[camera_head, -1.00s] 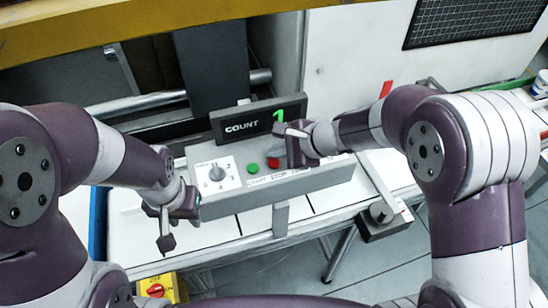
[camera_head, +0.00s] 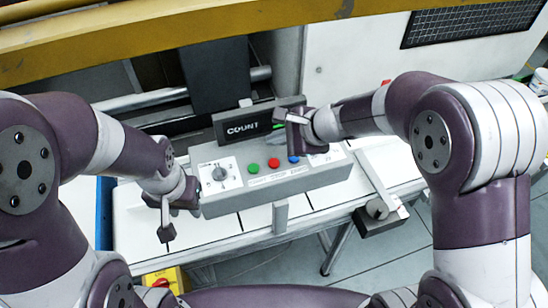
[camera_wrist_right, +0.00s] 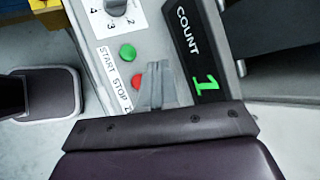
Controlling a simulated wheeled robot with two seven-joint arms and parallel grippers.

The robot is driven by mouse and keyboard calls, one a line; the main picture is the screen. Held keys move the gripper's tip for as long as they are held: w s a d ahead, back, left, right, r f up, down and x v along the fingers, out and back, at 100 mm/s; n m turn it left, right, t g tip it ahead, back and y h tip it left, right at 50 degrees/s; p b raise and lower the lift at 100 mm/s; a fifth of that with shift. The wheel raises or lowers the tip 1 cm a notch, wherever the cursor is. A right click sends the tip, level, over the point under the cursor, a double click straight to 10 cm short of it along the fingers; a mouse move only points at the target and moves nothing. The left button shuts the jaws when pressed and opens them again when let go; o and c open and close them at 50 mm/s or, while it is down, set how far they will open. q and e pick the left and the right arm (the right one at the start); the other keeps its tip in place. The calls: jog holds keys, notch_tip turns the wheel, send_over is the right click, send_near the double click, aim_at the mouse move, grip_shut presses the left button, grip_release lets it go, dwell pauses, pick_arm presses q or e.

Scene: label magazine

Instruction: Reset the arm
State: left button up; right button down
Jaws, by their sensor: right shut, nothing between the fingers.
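My right gripper (camera_head: 282,116) is shut and empty, raised over the panel in front of the right end of the COUNT display (camera_head: 246,128). In the right wrist view its closed fingers (camera_wrist_right: 162,85) show with nothing between them. That view shows a green 1 on the display (camera_wrist_right: 187,50). My left gripper (camera_head: 167,222) hangs at the left end of the grey control box (camera_head: 270,199), and its jaw opening is unclear. The box carries a dial (camera_head: 219,173), a green button (camera_head: 253,168), a red button (camera_head: 273,163) and a blue button (camera_head: 293,159).
The box sits along a white conveyor (camera_head: 205,235). A dark block on a bracket (camera_head: 378,210) stands at the conveyor's front right. A yellow box with a red knob (camera_head: 163,281) is low at front left. A yellow beam (camera_head: 120,45) crosses the back.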

dwell(0.3)
jog(key=s+d+f+n+g+h+b, duration=0.1)
jog(key=s+d+f+n+h+b, duration=0.1)
jog(key=s+d+f+n+h, duration=0.2)
jog(key=s+d+f+n+g+h+b, duration=0.2)
jog(key=s+d+f+n+h, duration=0.2)
jog(key=s+d+n, duration=0.7)
jog(key=shift+d, duration=1.25)
